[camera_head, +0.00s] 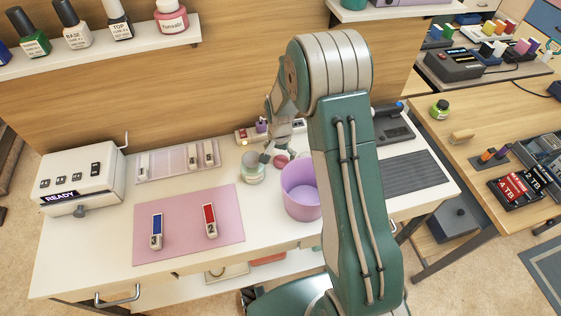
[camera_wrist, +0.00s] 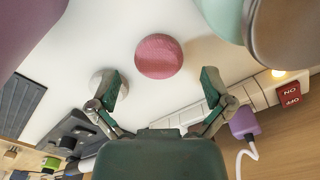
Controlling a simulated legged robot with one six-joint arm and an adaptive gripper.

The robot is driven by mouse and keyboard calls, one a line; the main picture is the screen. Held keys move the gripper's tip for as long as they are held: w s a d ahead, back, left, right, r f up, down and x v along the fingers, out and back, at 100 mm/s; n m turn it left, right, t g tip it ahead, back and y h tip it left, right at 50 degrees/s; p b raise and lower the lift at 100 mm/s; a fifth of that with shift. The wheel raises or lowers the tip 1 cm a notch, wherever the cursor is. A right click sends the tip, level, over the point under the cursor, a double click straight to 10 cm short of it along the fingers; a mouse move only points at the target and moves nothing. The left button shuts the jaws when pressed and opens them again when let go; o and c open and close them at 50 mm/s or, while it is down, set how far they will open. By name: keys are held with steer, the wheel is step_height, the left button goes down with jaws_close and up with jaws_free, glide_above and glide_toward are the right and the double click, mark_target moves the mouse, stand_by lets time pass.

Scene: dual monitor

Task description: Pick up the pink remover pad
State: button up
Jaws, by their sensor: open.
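The pink remover pad (camera_wrist: 159,56) is a round, dusty-pink disc lying on the white desk in the wrist view. In the head view the pad (camera_head: 281,160) shows small, between a glass jar and a pink bin. My gripper (camera_wrist: 164,88) is open and empty, its two green fingers spread wide. In the wrist view the pad appears just beyond the fingertips, roughly centred between them, with no finger seen touching it. In the head view my gripper (camera_head: 277,152) hangs near the pad, partly hidden by my arm.
The pink bin (camera_head: 301,188) and the jar (camera_head: 252,167) stand close on either side of the pad. A power strip (camera_wrist: 255,93) with a purple plug (camera_wrist: 243,122) runs along the wall. A white round item (camera_wrist: 97,80) lies by one finger. A pink mat (camera_head: 187,225) holds two small devices.

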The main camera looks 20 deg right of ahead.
mark_target(280, 160)
step_height(280, 160, down, 3)
steer(key=shift+d+r, duration=0.1)
steer(key=shift+r, duration=0.1)
steer(key=c, duration=0.7)
step_height(280, 160, up, 10)
steer(key=shift+r, duration=0.1)
